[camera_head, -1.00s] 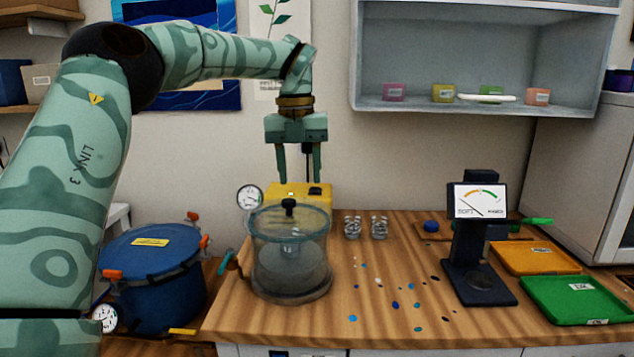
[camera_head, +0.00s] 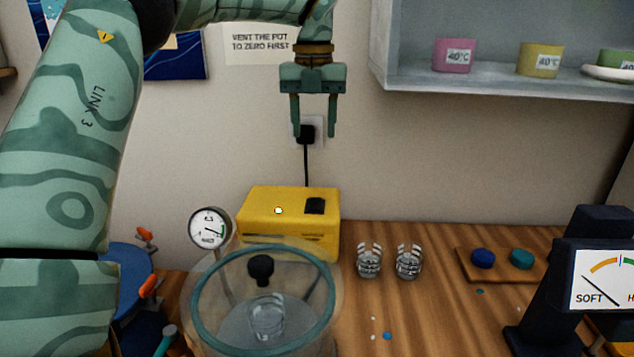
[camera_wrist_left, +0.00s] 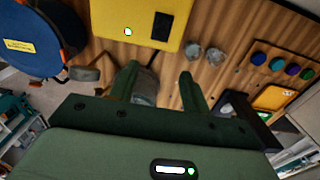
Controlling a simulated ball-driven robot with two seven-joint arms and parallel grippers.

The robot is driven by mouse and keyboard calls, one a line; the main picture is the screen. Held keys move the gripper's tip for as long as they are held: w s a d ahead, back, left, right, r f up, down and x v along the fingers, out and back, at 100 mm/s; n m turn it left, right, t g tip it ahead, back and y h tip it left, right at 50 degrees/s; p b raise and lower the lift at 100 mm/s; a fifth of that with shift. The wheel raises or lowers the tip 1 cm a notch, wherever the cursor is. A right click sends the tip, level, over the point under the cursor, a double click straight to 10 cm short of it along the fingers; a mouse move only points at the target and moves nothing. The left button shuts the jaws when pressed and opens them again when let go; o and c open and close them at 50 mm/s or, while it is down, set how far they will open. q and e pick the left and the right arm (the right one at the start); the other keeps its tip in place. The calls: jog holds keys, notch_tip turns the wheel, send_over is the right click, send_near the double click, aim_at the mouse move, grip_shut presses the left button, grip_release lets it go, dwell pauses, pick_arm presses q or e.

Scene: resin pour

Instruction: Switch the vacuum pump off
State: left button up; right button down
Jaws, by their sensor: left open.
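The yellow vacuum pump (camera_head: 262,228) stands at the back of the wooden bench against the wall. Its top carries a black rocker switch (camera_head: 314,206) and a small lit lamp (camera_head: 278,211). In the left wrist view the pump (camera_wrist_left: 110,18) is at the top, with the switch (camera_wrist_left: 161,26) and glowing lamp (camera_wrist_left: 128,32). My left gripper (camera_head: 316,132) is open and empty, fingers pointing down, above the pump and apart from it. Its open fingers also show in the left wrist view (camera_wrist_left: 158,82). My right gripper is not in view.
A clear vacuum chamber (camera_head: 205,318) with a black knob stands in front of the pump, a dial gauge (camera_head: 210,228) beside it. Two clear ribbed cups (camera_head: 369,262) stand right of the pump. A blue pot (camera_head: 124,275) is at left. A wall shelf (camera_head: 480,88) hangs at right.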

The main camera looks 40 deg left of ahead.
pick_arm(q)
jog(key=b, duration=0.2)
send_near(314, 208)
notch_tip(314, 208, down, 7)
jog(key=b, duration=0.3)
jog(key=shift+w, duration=0.1)
jog(key=shift+f, duration=0.15)
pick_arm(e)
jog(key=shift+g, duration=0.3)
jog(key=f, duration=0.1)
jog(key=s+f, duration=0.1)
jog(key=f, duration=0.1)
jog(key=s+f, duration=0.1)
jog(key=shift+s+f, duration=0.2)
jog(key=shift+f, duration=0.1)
